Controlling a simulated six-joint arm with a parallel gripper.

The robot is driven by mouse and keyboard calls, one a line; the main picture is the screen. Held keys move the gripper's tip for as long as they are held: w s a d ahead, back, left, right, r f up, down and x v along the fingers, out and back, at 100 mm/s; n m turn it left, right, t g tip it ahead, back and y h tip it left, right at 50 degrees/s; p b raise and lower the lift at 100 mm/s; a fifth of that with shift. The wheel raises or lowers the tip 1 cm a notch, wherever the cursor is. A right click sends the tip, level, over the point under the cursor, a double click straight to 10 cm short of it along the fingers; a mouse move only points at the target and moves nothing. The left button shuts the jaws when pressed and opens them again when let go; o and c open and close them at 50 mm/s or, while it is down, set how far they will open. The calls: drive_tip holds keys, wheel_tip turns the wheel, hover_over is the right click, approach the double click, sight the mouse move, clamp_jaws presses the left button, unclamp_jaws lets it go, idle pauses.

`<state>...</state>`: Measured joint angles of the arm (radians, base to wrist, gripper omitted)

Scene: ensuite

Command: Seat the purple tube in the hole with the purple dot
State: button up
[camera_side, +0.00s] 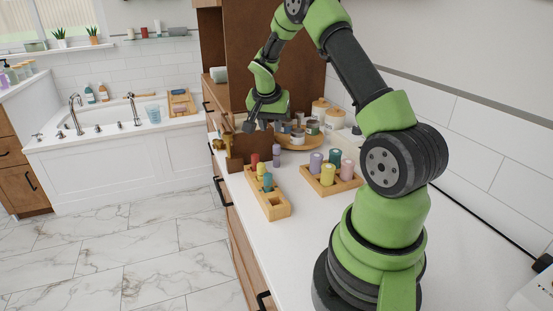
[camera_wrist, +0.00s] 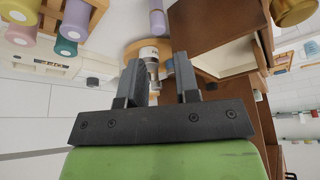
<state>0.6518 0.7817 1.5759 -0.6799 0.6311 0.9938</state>
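My gripper (camera_side: 262,122) is in the air above the far part of the counter, beyond the racks. In the wrist view its two fingers (camera_wrist: 160,80) are apart with nothing held between them. A slim purple tube (camera_side: 276,156) stands upright beside the far end of the left wooden rack (camera_side: 277,211); it also shows at the top of the wrist view (camera_wrist: 157,18). I cannot tell if it touches that rack. A thicker purple tube (camera_side: 316,163) stands in the right wooden rack (camera_side: 309,181). No purple dot can be made out.
The left rack also holds red, yellow (camera_side: 261,171) and teal tubes; the right one yellow, teal and pink (camera_side: 347,170). A brown wooden box (camera_side: 250,146) stands just below my gripper. Cans and jars sit on a round tray (camera_side: 295,145). The near counter is clear.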

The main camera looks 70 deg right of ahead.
sight(276, 146)
drive_tip(key=x, duration=1)
drive_tip(key=shift+s+d+f, duration=0.15)
drive_tip(key=shift+d, duration=0.15)
clamp_jaws()
